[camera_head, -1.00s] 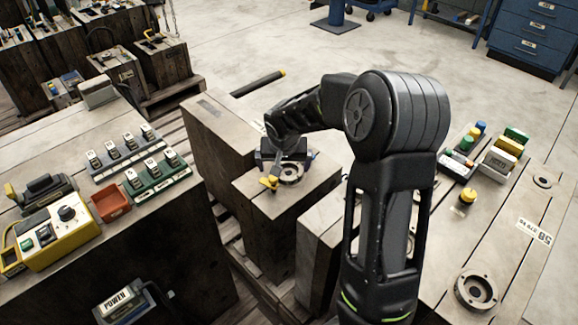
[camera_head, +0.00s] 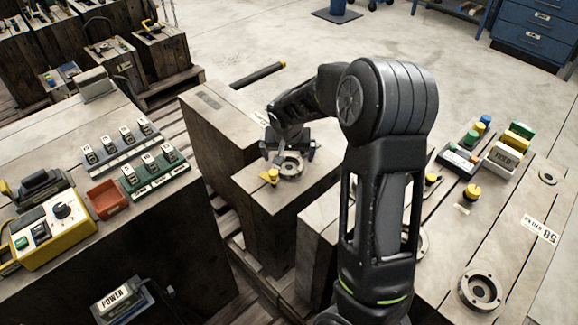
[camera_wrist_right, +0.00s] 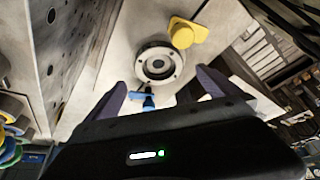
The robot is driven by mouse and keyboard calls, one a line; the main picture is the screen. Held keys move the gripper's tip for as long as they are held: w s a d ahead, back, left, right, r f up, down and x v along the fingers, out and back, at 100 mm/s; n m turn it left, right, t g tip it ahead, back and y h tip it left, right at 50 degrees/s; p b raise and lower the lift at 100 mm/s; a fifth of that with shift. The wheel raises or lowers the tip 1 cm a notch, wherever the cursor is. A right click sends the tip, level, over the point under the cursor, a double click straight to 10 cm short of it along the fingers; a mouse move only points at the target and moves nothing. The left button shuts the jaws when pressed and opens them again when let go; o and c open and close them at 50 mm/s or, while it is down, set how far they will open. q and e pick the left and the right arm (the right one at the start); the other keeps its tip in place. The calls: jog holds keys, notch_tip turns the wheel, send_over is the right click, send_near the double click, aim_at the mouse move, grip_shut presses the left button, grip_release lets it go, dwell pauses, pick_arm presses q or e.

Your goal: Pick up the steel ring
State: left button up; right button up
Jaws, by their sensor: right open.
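The steel ring (camera_head: 291,167) lies flat on top of the middle wooden-sided block (camera_head: 262,190). In the right wrist view the ring (camera_wrist_right: 157,64) is round and grey, with small holes in its rim and a dark centre. My right gripper (camera_head: 290,154) is over the ring's far side in the head view. In the wrist view my right gripper (camera_wrist_right: 161,82) is open and empty, with its dark fingers apart on either side of the ring's near edge. Contact cannot be told. My left gripper is out of view.
A yellow knob (camera_head: 269,176) sits close beside the ring. A small blue part (camera_wrist_right: 149,101) lies between the fingers in the wrist view. A taller block (camera_head: 215,125) stands to the left. Another flanged ring (camera_head: 480,289) lies on the right-hand bench.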

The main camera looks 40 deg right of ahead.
aim_at(289, 165)
jog(key=shift+b+x, duration=0.3)
jog(key=shift+x, duration=2.35)
jog(key=shift+s, duration=0.1)
jog(key=shift+c, duration=0.6)
jog(key=c, duration=1.9)
jog(key=shift+r, duration=0.15)
notch_tip(289, 165, up, 10)
jog(key=shift+f+p, duration=0.1)
jog(key=shift+p, duration=0.65)
